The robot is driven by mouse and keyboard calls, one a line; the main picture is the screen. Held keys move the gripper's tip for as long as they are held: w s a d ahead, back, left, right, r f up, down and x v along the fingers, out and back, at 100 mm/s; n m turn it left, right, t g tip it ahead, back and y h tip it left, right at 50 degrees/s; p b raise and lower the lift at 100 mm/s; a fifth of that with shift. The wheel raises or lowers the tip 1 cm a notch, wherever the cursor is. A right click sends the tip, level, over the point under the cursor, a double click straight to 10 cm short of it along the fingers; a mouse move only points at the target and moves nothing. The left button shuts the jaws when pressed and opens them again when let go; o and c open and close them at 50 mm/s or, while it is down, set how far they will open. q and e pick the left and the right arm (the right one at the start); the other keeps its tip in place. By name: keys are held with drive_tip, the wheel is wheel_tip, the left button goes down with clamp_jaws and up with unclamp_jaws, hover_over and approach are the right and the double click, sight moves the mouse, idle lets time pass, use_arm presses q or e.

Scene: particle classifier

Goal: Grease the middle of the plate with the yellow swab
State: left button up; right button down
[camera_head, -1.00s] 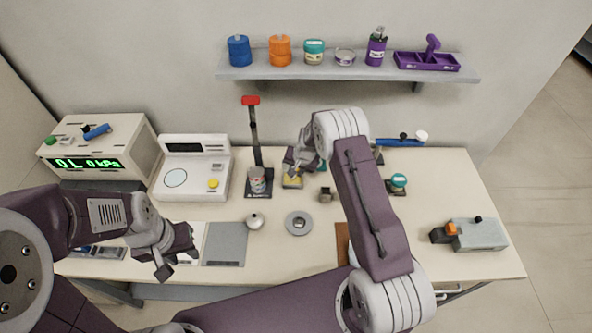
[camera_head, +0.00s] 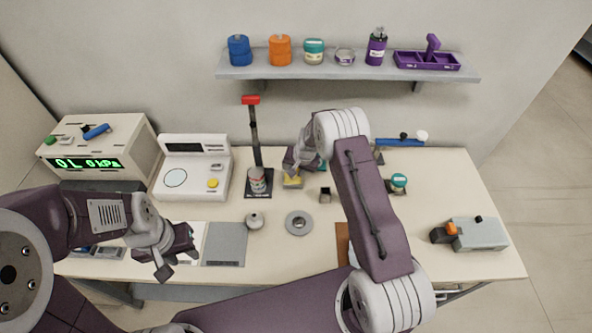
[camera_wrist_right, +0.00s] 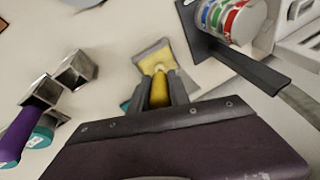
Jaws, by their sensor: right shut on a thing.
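The yellow swab (camera_wrist_right: 158,90) stands between the fingers of my right gripper (camera_wrist_right: 161,88), which is shut on it. Its lower end is at a small grey-rimmed holder with yellow inside (camera_wrist_right: 140,48). In the head view this yellow holder (camera_head: 292,183) is on the table, under my right gripper (camera_head: 294,170); my arm partly hides the grip. A round grey plate with a darker middle (camera_head: 291,228) lies on the table, nearer than the holder. My left gripper (camera_head: 178,258) is open and empty over the table's front left.
A flat grey panel (camera_head: 226,243) and a small round metal weight (camera_head: 254,220) lie left of the round plate. A black stand with a red top (camera_head: 255,140) is close left of the holder. A small metal cup (camera_head: 325,194) stands to its right.

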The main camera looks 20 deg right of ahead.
wheel_tip(320, 180, up, 7)
drive_tip(key=p, duration=0.5)
idle(0.8)
